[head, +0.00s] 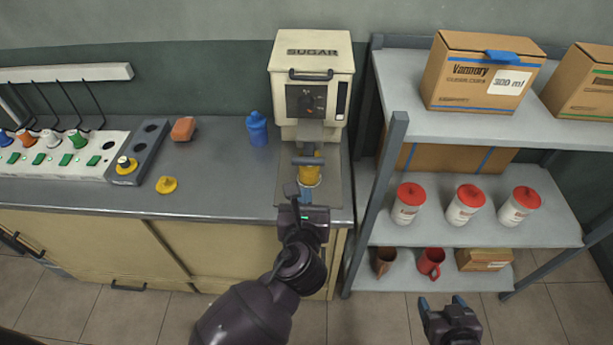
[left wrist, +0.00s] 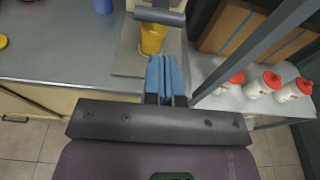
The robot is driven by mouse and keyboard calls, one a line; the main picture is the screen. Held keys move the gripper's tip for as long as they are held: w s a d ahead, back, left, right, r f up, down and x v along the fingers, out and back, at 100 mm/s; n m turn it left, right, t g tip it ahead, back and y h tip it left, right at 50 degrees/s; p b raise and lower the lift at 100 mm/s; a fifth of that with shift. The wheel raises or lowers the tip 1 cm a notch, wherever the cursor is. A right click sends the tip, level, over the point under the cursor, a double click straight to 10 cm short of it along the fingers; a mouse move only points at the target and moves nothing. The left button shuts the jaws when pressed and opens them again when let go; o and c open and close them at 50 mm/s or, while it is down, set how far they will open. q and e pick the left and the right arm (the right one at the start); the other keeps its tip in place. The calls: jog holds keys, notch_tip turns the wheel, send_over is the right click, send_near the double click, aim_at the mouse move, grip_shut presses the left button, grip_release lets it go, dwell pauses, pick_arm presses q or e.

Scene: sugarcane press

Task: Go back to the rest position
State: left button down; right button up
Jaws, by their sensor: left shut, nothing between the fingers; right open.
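My left gripper (head: 305,196) is shut and empty, in front of the sugarcane press (head: 311,80) at the counter's right end. Its blue fingertips (left wrist: 166,76) are together in the left wrist view. A yellow container (head: 310,174) stands under the press's spout, just beyond my left gripper, and it also shows in the left wrist view (left wrist: 153,40). A gap shows between the fingertips and the container in the left wrist view. My right gripper (head: 441,302) is open and empty, low in front of the shelf.
The metal shelf (head: 480,235) at right holds lidded white cups (head: 467,204), mugs (head: 431,262) and boxes (head: 483,75). The counter (head: 225,180) holds a blue bottle (head: 257,129), a yellow lid-like piece (head: 167,185), a sponge-like block (head: 183,129) and a socket strip (head: 50,155). Floor shows in front.

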pick_arm(q)
jog(key=s+a+f+n+g+h+b, duration=0.1)
jog(key=a+f+n, duration=0.4)
jog(key=n, duration=1)
jog(key=s+a+f+n+g+h, duration=0.1)
jog(key=s+a+f+n+h, duration=0.15)
jog(key=a+n, duration=0.9)
jog(key=s+a+f+n+g+y+b, duration=0.1)
jog(key=s+a+f+n+g+y, duration=0.1)
jog(key=s+a+f+n, duration=0.6)
jog(key=s+a+f+y, duration=0.1)
jog(key=s, duration=0.2)
jog(key=shift+s+f+y+b, duration=0.15)
jog(key=shift+s+y+b, duration=0.15)
jog(key=shift+s+y, duration=0.05)
